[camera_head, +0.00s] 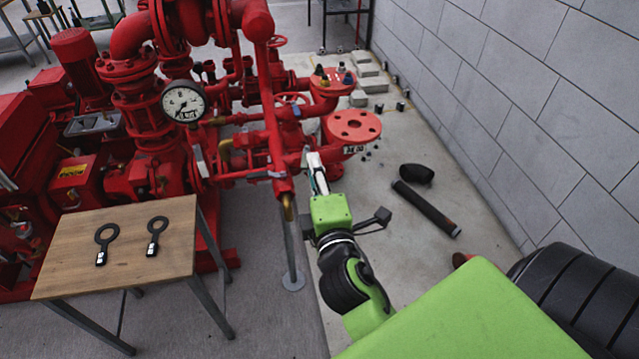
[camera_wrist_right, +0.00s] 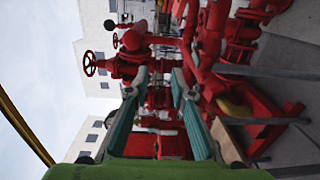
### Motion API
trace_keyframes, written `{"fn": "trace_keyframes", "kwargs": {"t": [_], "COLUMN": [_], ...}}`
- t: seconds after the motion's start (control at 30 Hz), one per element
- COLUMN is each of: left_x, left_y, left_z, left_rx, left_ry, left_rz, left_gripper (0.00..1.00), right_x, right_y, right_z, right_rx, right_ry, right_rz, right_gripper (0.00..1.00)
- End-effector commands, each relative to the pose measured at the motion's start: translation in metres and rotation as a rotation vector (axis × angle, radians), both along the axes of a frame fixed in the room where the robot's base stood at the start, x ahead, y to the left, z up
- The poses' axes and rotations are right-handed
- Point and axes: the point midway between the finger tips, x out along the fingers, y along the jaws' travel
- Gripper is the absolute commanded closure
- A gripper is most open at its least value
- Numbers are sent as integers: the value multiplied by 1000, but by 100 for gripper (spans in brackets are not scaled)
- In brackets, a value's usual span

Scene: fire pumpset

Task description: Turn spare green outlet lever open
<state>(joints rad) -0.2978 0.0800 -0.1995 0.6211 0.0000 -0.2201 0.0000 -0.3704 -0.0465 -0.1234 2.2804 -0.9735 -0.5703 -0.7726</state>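My right gripper (camera_head: 316,165) reaches forward to the right of a red vertical pipe (camera_head: 271,110) of the pumpset, near a red flanged outlet (camera_head: 352,126). In the right wrist view its two teal fingers (camera_wrist_right: 158,82) are spread apart with nothing seen between them. Red pipework and valves lie beyond the fingertips. I cannot make out a green lever for certain in either view; it may be hidden or too small. A yellowish lever or pipe end (camera_head: 289,207) shows at the bottom of the vertical pipe. My left gripper is not in view.
A wooden table (camera_head: 70,262) with two black ring-shaped tools (camera_head: 106,240) stands at the lower left. A grey block wall (camera_head: 540,90) closes the right side. A black pipe (camera_head: 426,208) and an elbow (camera_head: 416,174) lie on the floor. A pressure gauge (camera_head: 184,103) faces me.

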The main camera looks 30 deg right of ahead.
Motion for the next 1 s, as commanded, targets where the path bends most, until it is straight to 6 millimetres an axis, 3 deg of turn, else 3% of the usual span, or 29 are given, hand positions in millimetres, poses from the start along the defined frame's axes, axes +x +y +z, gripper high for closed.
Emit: {"fn": "trace_keyframes", "kwargs": {"t": [0.5, 1.0], "left_x": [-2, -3], "left_y": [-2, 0], "left_z": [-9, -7], "left_rx": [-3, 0], "left_ry": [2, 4], "left_rz": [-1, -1], "left_gripper": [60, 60], "right_x": [-33, -35], "right_y": [10, 10], "right_z": [-1, 0], "right_rx": [0, 1], "right_ry": [1, 0], "right_rz": [0, 0], "right_gripper": [78, 78]}}
